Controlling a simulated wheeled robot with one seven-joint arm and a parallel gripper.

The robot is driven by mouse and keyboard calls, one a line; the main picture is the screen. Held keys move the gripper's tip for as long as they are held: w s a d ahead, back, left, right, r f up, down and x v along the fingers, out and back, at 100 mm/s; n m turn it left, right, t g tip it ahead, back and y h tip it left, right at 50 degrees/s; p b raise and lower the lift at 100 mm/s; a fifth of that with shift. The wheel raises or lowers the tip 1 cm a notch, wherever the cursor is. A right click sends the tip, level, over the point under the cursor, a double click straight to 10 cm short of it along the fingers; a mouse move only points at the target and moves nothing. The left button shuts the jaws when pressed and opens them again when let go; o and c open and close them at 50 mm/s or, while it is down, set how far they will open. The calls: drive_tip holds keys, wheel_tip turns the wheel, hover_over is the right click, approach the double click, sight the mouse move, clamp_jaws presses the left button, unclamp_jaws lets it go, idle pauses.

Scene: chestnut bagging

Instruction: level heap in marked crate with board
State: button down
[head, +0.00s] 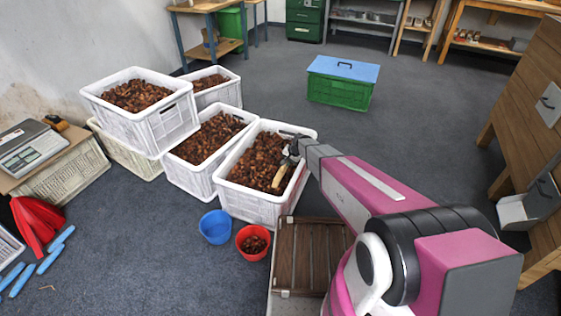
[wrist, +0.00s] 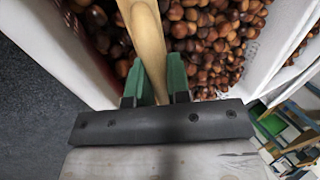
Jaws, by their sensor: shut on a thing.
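My gripper (head: 290,155) is over the front right white crate (head: 255,207), which is heaped with brown chestnuts (head: 258,160). It is shut on a pale wooden piece, which I take to be the board (head: 281,173). In the wrist view the green fingers (wrist: 162,82) close on both sides of this wood (wrist: 147,35), which runs out over the chestnuts. The board's far end is out of the wrist view, and I cannot tell whether it touches the heap. I cannot make out a mark on the crate.
Other white crates of chestnuts stand left and behind, one of them stacked high (head: 168,128). A blue bucket (head: 215,227) and a red bucket (head: 246,244) stand in front. A slatted brown box top (head: 300,255) is close by. A green bin with blue lid (head: 342,82) stands beyond on open floor.

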wheel_tip(320, 180, up, 10)
drive_tip(key=d, duration=0.1)
drive_tip(key=shift+s+d, duration=0.25)
drive_tip(key=shift+d, duration=0.05)
idle(0.5)
